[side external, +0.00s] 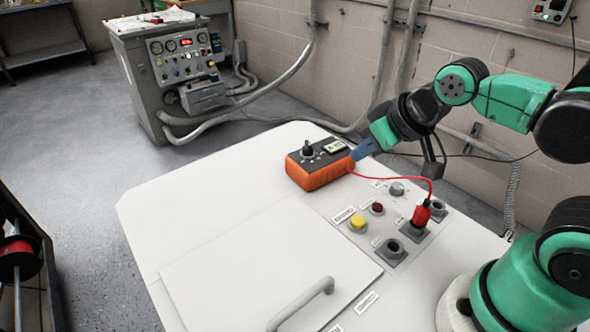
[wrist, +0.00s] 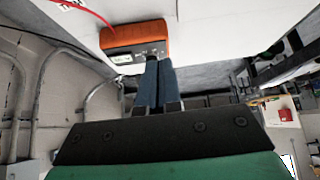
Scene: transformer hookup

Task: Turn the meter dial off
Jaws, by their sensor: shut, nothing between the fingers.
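An orange meter (side external: 318,165) with a dark grey top stands near the far edge of the white cabinet top. Its black dial (side external: 307,149) stands up from the left part of its face, beside a small lit display (side external: 334,145). My gripper (side external: 357,155) has blue fingers and is at the meter's right end in the side view. In the wrist view the meter (wrist: 135,36) is upside down, and my gripper (wrist: 157,62) has its fingers together and empty, with the tips close to the dial (wrist: 152,51). I cannot tell whether they touch it.
A red lead runs from the meter to a red plug (side external: 421,215) in a socket. A yellow button (side external: 357,222), a red button (side external: 377,208) and a grey knob (side external: 397,189) are nearby. A handle (side external: 303,302) rises from the front panel. The cabinet top left of the meter is clear.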

